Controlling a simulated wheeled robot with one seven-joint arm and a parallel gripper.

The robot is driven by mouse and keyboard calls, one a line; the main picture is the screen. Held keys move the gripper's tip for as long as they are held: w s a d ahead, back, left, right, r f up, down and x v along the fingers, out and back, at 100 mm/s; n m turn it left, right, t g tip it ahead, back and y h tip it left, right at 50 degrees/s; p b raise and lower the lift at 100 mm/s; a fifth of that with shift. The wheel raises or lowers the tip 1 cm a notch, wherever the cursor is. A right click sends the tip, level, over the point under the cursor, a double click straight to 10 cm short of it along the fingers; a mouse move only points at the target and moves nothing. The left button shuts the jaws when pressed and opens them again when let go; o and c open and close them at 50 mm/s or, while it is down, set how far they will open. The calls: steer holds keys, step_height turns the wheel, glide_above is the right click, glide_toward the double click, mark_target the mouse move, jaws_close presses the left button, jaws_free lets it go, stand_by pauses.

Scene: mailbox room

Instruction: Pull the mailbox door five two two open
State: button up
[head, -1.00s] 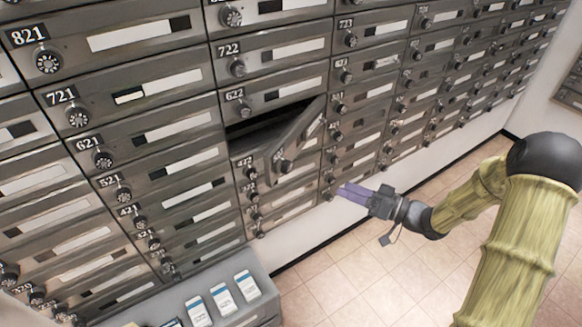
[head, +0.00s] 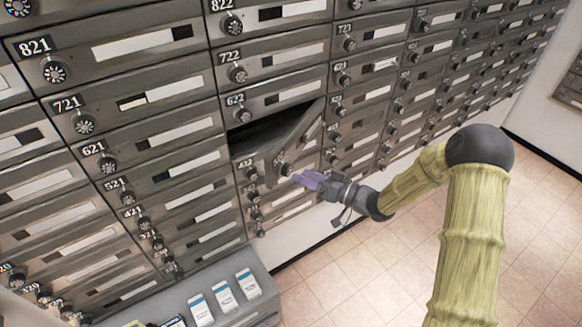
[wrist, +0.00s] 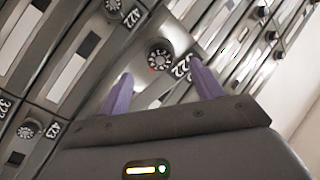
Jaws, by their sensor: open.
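The mailbox door 522 (head: 296,140) stands partly open, swung out to the right from its dark slot below box 622. In the wrist view its number plate (wrist: 182,66) and round dial knob (wrist: 159,57) show between my fingers. My gripper (head: 308,180) is open and empty, its purple fingers close to the door's knob end. In the wrist view my gripper (wrist: 160,85) has one finger on each side of the knob's line. I cannot tell whether a finger touches the door.
Grey mailbox doors with knobs surround the open one; box 622 (head: 270,97) is above. A grey ledge (head: 262,310) with several white-and-blue boxes (head: 224,295) stands at lower left. The tiled floor (head: 345,270) is clear.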

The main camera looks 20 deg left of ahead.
mark_target(290, 171)
steer(key=p+x, duration=0.1)
steer(key=x, duration=0.4)
steer(key=shift+a, duration=0.15)
